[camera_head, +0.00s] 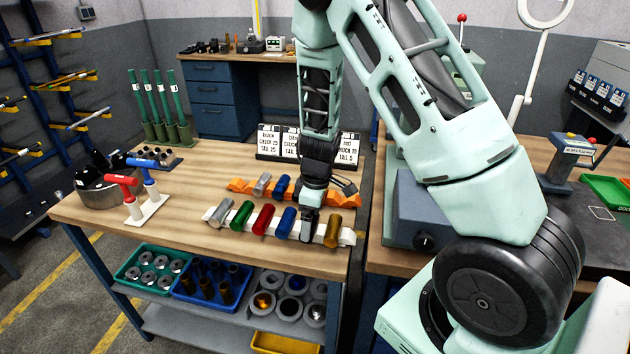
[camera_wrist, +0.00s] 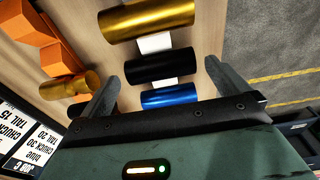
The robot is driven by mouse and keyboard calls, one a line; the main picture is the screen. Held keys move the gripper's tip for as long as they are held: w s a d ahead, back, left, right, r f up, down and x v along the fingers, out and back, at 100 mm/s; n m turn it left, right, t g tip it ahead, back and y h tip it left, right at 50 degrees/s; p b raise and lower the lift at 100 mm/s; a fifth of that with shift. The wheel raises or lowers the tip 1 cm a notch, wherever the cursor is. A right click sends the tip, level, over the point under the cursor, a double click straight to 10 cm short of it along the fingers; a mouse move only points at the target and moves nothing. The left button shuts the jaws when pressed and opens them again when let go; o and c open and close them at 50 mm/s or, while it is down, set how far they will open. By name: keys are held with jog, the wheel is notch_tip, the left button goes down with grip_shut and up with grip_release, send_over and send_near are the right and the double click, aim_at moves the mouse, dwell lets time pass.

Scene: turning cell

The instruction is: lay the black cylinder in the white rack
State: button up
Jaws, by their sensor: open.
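The black cylinder (camera_wrist: 160,67) lies across the white rack (camera_wrist: 155,43) in the wrist view, between a gold cylinder (camera_wrist: 147,18) and a blue one (camera_wrist: 168,95). My gripper (camera_wrist: 162,72) is open, with one finger off each end of the black cylinder and a gap showing at each side. In the head view my gripper (camera_head: 310,222) is low over the right part of the white rack (camera_head: 347,238). There the dark fingers and the black cylinder are hard to tell apart.
The white rack also holds silver, green (camera_head: 242,215) and red (camera_head: 264,219) cylinders. An orange rack (camera_head: 240,186) with several cylinders stands close behind, with label cards (camera_head: 268,140) beyond. A red and blue handled stand (camera_head: 148,210) is at left. The bench front is clear.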

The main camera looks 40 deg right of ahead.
notch_tip(320, 180, up, 15)
jog(key=s+p, duration=0.1)
jog(key=p, duration=0.3)
jog(key=shift+d, duration=0.45)
